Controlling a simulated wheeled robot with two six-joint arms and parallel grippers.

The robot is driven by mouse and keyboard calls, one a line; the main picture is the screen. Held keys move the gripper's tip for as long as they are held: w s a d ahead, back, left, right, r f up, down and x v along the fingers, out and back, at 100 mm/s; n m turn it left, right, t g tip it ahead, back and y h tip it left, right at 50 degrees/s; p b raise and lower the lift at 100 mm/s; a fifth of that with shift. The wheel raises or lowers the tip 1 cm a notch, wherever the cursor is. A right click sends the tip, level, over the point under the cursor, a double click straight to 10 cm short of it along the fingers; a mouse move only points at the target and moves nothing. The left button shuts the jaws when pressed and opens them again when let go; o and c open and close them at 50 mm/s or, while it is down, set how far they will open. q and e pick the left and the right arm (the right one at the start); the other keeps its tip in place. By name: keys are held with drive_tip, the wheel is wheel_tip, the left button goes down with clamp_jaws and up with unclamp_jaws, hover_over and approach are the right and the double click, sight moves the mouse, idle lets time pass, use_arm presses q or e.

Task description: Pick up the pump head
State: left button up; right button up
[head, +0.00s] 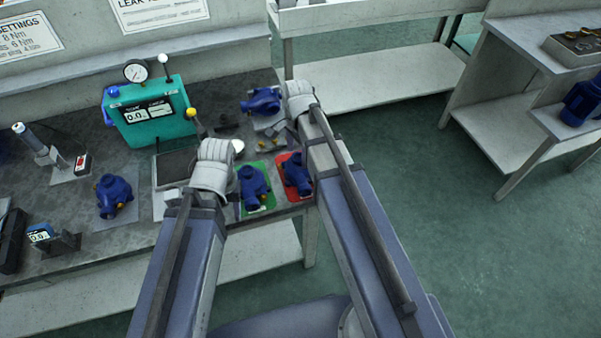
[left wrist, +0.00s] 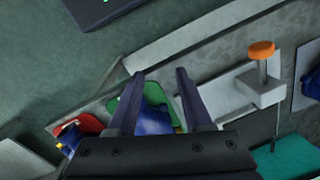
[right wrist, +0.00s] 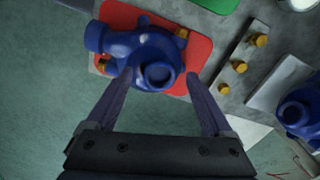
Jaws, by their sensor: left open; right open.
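Several blue pump heads lie on the bench; I cannot tell which one the task means. One pump head (head: 297,176) is on the red mat (head: 283,160). Another (head: 254,188) is on the green mat (head: 240,208). A third (head: 262,102) is at the back and another (head: 114,196) at the left. In the right wrist view my right gripper (right wrist: 160,76) is open, its fingertips over the near side of the red-mat pump head (right wrist: 135,50). My left gripper (left wrist: 162,72) is open above the green mat (left wrist: 155,95), with a pump head (left wrist: 152,121) partly hidden behind it.
A teal test box (head: 150,112) with a gauge stands at the back. In the right wrist view, a strip with brass fittings (right wrist: 240,66) lies beside the red mat. Open floor (head: 440,230) lies right.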

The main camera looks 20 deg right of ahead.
clamp_jaws()
idle(0.5)
